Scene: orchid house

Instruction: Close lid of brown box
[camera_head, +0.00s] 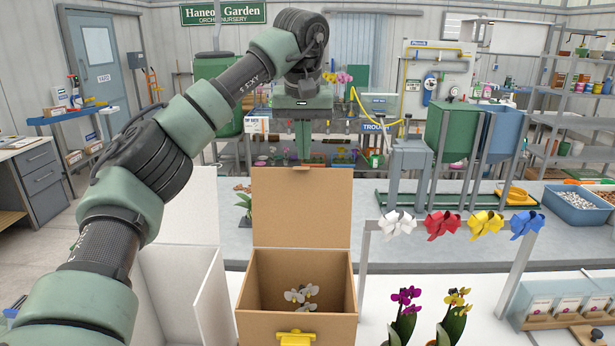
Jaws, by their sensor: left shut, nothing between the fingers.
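A white orchid (301,296) shows inside the box. My left gripper (303,150) points down, shut and empty, just above the lid's top edge in the picture. I cannot tell whether it touches the lid or how far behind it is. My right gripper is not in view.
An open white box (180,290) stands left of the brown box. To the right are a purple orchid (404,315), a yellow orchid (454,316) and a grey rack (513,268) with white, red, yellow and blue bows. A grey bench (400,245) runs behind.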

